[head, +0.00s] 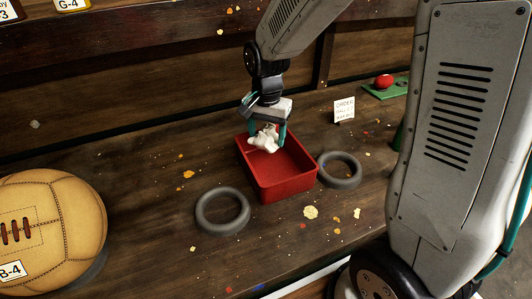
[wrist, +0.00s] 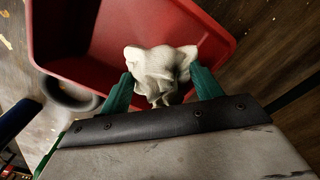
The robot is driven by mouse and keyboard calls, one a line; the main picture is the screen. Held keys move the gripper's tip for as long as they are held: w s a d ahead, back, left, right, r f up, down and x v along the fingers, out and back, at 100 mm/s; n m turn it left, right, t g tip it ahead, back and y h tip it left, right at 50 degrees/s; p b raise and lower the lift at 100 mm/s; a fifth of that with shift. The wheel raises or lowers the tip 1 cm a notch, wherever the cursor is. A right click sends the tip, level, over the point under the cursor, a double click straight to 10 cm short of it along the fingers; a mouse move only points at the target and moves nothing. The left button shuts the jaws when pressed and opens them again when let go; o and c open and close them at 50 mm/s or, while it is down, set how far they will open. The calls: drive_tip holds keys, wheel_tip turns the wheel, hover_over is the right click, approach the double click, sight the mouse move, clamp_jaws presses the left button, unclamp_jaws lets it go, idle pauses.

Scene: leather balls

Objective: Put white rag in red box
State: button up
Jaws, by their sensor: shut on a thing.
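The white rag (head: 264,139) is a crumpled bundle held between the green fingers of my gripper (head: 266,129). In the wrist view the rag (wrist: 160,68) sits between the two fingertips of my gripper (wrist: 162,80), which are shut on it. The red box (head: 288,187) is an open rectangular tray on the wooden table. The rag hangs over the far left part of the box opening. In the wrist view the box (wrist: 75,20) lies behind the rag. I cannot tell whether the rag touches the box.
A grey ring (head: 222,211) lies left of the box and another grey ring (head: 340,170) lies right of it. A tan leather ball (head: 60,225) stands at the left. A white card (head: 344,110) and a red ball (head: 384,81) on a green board are at the back right.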

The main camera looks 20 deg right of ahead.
sight(267, 159)
drive_tip(key=shift+f, duration=3.05)
drive_tip(key=shift+f, duration=0.1)
drive_tip(key=o, duration=0.7)
drive_tip(key=shift+o, duration=0.2)
